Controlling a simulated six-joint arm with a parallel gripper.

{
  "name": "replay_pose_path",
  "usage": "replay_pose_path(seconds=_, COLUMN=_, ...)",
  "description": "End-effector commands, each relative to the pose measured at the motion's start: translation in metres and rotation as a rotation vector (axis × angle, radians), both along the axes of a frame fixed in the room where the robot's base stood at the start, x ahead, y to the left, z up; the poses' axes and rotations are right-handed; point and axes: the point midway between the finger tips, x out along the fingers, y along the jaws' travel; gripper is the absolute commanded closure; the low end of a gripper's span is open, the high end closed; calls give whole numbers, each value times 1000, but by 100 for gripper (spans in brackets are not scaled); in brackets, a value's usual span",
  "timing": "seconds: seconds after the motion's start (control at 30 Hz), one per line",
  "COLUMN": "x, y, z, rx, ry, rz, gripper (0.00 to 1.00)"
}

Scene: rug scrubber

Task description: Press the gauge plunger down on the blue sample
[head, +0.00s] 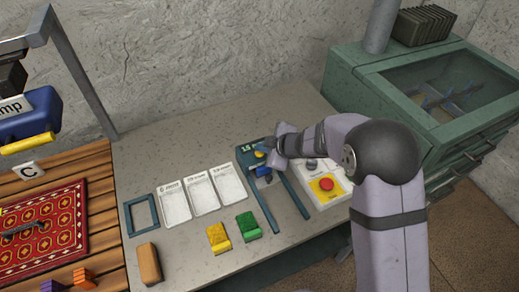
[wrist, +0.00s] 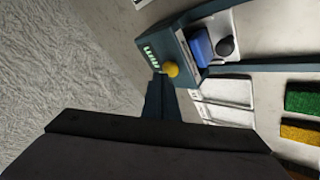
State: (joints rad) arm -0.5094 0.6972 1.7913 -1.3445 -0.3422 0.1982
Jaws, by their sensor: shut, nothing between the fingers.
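The gauge (head: 249,146) is a dark teal housing with a lit display, on the grey bench between two long dark rails; it also shows in the wrist view (wrist: 180,45). A yellow round knob (wrist: 171,69) sits on it, probably the plunger's top. The blue sample (wrist: 201,46) lies beside the housing, between the rails; a little of it shows in the head view (head: 263,171). A dark round knob (wrist: 226,46) is next to it. My gripper (head: 269,149) is shut and empty, close to the yellow knob. Its fingers (wrist: 158,84) end just beside the knob; contact is unclear.
Yellow (head: 218,238) and green (head: 248,226) samples lie in front. Several white cards (head: 202,195) and a blue frame (head: 141,214) are to the left. A control box with a red button (head: 326,184) stands right of the gauge. A green cabinet (head: 400,85) is behind.

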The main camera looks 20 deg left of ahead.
Motion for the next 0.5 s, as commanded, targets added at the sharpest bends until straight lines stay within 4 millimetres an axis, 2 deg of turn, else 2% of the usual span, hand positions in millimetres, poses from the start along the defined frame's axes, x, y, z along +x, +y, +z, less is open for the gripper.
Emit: replay_pose_path(seconds=0.5, x=1, y=2, z=10, rx=6, ry=-4, rz=1, gripper=100)
